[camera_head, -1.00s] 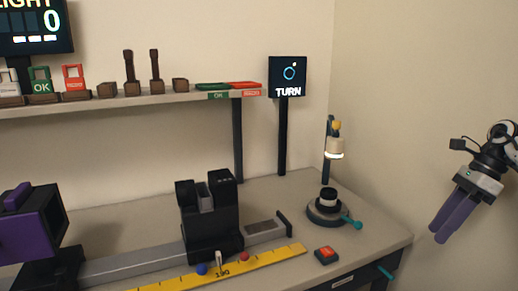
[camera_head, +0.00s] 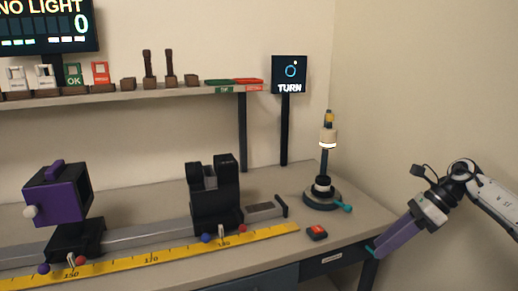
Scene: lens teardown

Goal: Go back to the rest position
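My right gripper (camera_head: 380,247) is at the right of the head view, in front of the desk's right front corner. Its purple fingers lie close together and point down and left. From this angle I cannot tell whether they are open or shut, and I see no object between them. My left gripper is not in view.
The desk (camera_head: 345,218) carries a rail with a purple box (camera_head: 58,200) and a black holder (camera_head: 213,195), a yellow ruler (camera_head: 150,257), a red-topped button (camera_head: 317,233) and a round stand (camera_head: 322,197). A shelf (camera_head: 120,94) and a TURN screen (camera_head: 289,75) stand behind.

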